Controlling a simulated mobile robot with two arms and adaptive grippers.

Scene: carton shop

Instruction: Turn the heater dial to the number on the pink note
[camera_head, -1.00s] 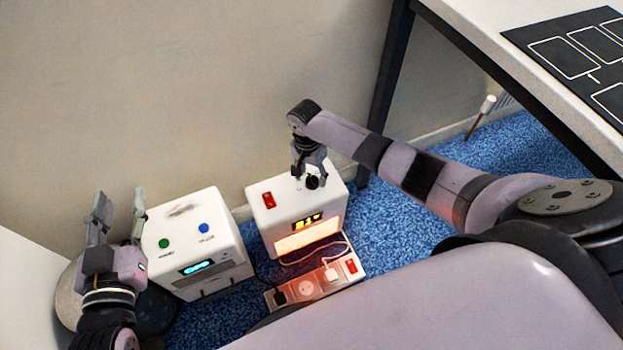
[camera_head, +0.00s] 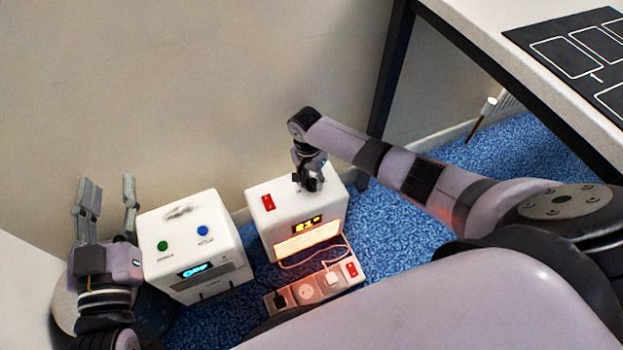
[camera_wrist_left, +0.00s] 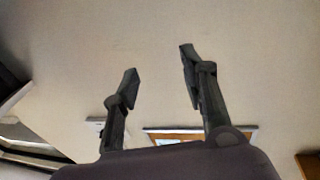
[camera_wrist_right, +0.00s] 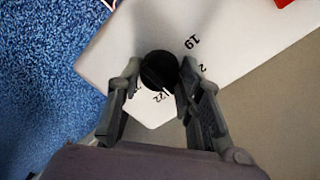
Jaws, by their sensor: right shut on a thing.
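The heater is a white box (camera_head: 278,222) on the blue carpet with a red switch, a lit display and a glowing orange front. Its display digits are too blurred to read surely. The black dial (camera_wrist_right: 158,68) is on its top, with printed numbers around it, among them 19 and 22. My right gripper (camera_head: 309,186) points down at the heater top; in the right wrist view its fingers (camera_wrist_right: 158,82) are shut around the dial. My left gripper (camera_head: 105,185) is open and empty, raised left of the other white box. I see no pink note.
A second white box (camera_head: 190,240) with green and blue buttons and a lit display stands left of the heater. A power strip (camera_head: 312,288) with a red switch lies in front. A table (camera_head: 470,25) with a black mat is at upper right.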

